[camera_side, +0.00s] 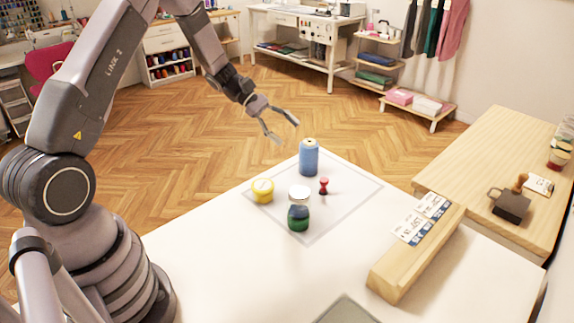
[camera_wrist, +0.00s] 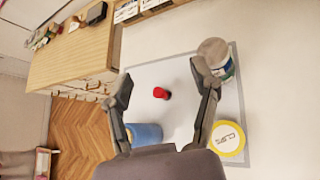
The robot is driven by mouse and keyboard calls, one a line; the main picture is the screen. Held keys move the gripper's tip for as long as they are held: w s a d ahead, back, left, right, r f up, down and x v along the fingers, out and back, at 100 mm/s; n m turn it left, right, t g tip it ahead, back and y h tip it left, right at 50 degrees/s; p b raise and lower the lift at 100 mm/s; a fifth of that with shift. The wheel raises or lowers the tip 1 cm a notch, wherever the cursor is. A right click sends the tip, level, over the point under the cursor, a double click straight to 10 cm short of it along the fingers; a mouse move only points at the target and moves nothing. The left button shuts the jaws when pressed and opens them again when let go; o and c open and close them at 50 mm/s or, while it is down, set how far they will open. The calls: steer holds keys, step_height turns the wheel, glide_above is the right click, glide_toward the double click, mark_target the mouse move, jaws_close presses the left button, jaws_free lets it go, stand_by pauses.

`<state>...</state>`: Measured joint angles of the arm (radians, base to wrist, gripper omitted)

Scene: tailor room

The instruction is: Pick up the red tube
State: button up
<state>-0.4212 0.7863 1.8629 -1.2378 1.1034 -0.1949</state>
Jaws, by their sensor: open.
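The red tube (camera_side: 323,186) is a small, narrow-waisted piece standing on the white table inside a grey-outlined square. In the wrist view the red tube (camera_wrist: 160,93) shows between the two fingers, farther off than their tips. My gripper (camera_side: 282,127) is open and empty, above the table's far edge and up and to the left of the tube in the side view. In the wrist view my gripper (camera_wrist: 162,82) has its fingers spread wide. It touches nothing that I can see.
Close around the tube stand a blue spool (camera_side: 309,158), a jar with a white lid and dark green contents (camera_side: 298,215), and a yellow tape measure (camera_side: 262,190). A wooden block with labels (camera_side: 412,262) lies to the right. The table's front left is clear.

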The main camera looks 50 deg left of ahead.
steer(key=w+a+f+n+t, duration=0.1)
steer(key=a+f+n, duration=0.1)
steer(key=f, duration=0.2)
steer(key=w+a+f+n+t, duration=0.1)
steer(key=a+f+n, duration=0.1)
steer(key=f, duration=0.3)
steer(key=w+a+f+n+t, duration=0.1)
steer(key=a+f+n+t, duration=0.1)
steer(key=f, duration=0.3)
steer(key=shift+w+f+n, duration=0.2)
steer(key=shift+n, duration=0.6)
glide_toward(324, 179)
steer(key=w+d+f, duration=0.1)
steer(key=d+f, duration=0.1)
steer(key=d, duration=0.1)
steer(key=shift+w+f, duration=0.25)
steer(key=shift+w, duration=0.15)
steer(key=shift+w+r+x, duration=0.1)
steer(key=shift+x, duration=1.45)
steer(key=shift+w+r+x, duration=0.1)
steer(key=shift+r+x, duration=0.05)
steer(key=shift+x, duration=1.4)
jaws_close()
